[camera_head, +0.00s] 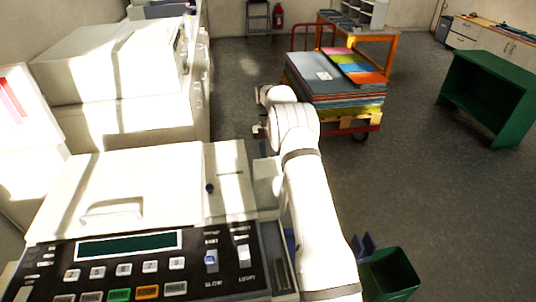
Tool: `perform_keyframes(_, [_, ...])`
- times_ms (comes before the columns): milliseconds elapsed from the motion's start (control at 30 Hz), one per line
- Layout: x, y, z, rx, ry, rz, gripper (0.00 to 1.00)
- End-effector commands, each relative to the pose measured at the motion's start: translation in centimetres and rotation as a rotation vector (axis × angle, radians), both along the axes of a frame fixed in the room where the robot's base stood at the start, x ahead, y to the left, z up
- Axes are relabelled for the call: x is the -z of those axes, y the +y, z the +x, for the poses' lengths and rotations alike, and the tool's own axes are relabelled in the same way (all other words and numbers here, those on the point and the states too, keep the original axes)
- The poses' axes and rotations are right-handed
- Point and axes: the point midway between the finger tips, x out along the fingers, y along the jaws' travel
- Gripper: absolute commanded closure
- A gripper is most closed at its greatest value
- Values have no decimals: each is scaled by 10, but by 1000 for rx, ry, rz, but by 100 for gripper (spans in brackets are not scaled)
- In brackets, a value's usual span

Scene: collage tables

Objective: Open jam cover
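A pale machine stands in the front left, with a dark control panel (150,268) along its near edge. A flat cream cover (150,175) with a raised loop handle (113,211) lies down on its top. A narrower cream panel (232,185) lies to its right, with a small dark knob (210,188) near the seam. I cannot tell which of these is the jam cover. My white arm rises along the machine's right side. Small dark parts at its far end, seemingly my gripper (259,131), are beyond the machine's back right corner. Its fingers are not clear, and nothing held shows.
Another large cream machine (110,60) stands behind on the left. A cart stacked with coloured sheets (330,75) is beyond my arm. A green bin (392,275) stands at lower right and a green shelf (490,95) at far right. Grey floor between them is clear.

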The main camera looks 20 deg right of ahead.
Motion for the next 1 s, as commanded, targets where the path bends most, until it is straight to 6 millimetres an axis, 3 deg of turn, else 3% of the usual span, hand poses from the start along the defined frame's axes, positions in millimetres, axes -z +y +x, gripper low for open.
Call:
perform_keyframes(333, [-12, 0, 1, 0, -7, -1, 51])
perform_keyframes(700, [-79, -1, 1, 0, -4, 0, 51])
perform_keyframes(1000, [-100, -1, 1, 0, 0, 0, 51])
